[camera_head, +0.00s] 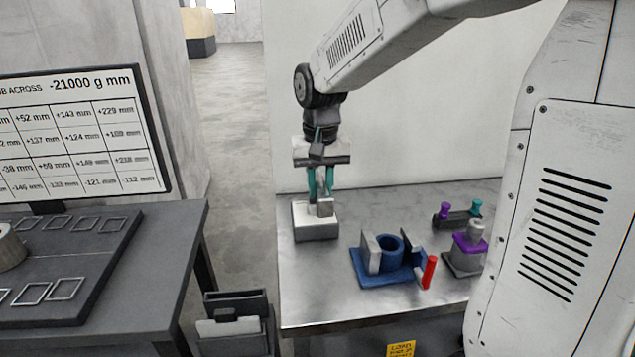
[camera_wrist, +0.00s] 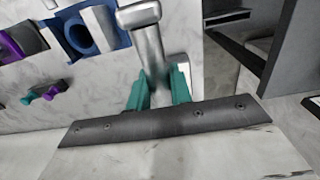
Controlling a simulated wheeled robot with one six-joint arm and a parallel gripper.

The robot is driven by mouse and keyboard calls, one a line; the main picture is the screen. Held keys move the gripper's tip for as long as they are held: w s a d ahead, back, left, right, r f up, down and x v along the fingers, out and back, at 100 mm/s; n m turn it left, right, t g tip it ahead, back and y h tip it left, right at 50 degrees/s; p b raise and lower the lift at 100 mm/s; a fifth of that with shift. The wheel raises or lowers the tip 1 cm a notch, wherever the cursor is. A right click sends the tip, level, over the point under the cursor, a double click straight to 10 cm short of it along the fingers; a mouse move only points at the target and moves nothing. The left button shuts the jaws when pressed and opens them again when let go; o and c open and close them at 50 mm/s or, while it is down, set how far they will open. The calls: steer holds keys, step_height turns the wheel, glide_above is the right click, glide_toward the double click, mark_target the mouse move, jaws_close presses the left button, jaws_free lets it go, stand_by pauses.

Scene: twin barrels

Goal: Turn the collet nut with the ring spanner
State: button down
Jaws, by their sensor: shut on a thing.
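My gripper (camera_head: 320,193) has teal fingers and points down over a pale block (camera_head: 315,227) at the table's left end. In the wrist view the fingers (camera_wrist: 158,88) are shut on a grey metal piece (camera_wrist: 141,32) with a wider, rounded head. The fingers hide its near end, and I cannot tell whether it touches the pale block. No ring end shows on it, so I cannot tell whether it is the ring spanner. A grey post with a purple collar (camera_head: 470,243) stands at the right. I cannot identify the collet nut for certain.
A blue fixture (camera_head: 375,277) with a round barrel and upright plates stands mid-table, a red rod (camera_head: 429,272) at its right. A dark rack (camera_head: 458,219) with purple and teal knobs is behind. A wall backs the table. A desk with a monitor (camera_head: 80,135) is left, across a gap.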

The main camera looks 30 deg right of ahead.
steer(key=shift+s, duration=0.15)
steer(key=shift+f, duration=2.7)
steer(key=shift+f, duration=1.3)
steer(key=shift+a, duration=0.1)
stand_by(0.3)
steer(key=shift+w+a+m, duration=0.2)
steer(key=shift+a+m, duration=0.3)
steer(key=shift+w+a+m, duration=0.2)
steer(key=shift+a+m, duration=0.25)
steer(key=shift+m, duration=0.05)
